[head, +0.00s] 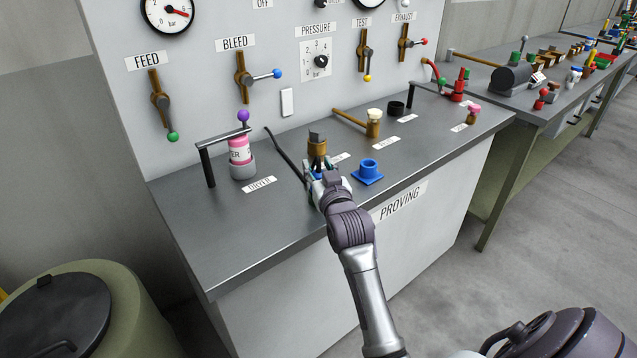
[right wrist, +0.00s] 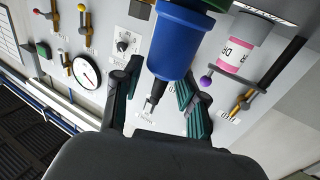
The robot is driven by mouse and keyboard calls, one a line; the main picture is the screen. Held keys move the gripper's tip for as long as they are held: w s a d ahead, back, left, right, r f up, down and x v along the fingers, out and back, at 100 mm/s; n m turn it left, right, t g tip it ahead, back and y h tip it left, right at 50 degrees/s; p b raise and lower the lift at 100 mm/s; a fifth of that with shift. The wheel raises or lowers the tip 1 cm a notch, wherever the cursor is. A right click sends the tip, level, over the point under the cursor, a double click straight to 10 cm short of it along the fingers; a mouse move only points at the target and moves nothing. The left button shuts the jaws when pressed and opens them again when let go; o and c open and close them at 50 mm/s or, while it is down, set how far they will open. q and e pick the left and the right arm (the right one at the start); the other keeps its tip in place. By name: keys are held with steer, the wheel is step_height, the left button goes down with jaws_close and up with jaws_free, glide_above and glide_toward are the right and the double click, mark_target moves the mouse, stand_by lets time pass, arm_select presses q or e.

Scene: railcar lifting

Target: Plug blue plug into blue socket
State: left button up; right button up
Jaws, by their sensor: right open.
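The blue socket (head: 368,173), a short ring on a flange, stands on the grey bench top. My right gripper (head: 318,178) is just left of it, low over the bench, and its fingers look open. In the right wrist view, the blue plug (right wrist: 176,45) is a blue cylinder with a dark tail, between the lines of the open fingers (right wrist: 158,100). I cannot tell whether either finger touches it. In the head view the gripper mostly hides the plug. A black cable (head: 284,153) runs across the bench towards it. My left gripper is not in view.
A brass fitting (head: 317,146) with a dark top stands just behind my right gripper. A pink-banded cylinder (head: 240,150) and a black bracket (head: 208,166) are to the left. A brass valve with a handle (head: 373,124) stands behind. The bench's front left is clear.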

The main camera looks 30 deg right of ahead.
jaws_close()
steer(key=shift+r, duration=0.1)
stand_by(0.3)
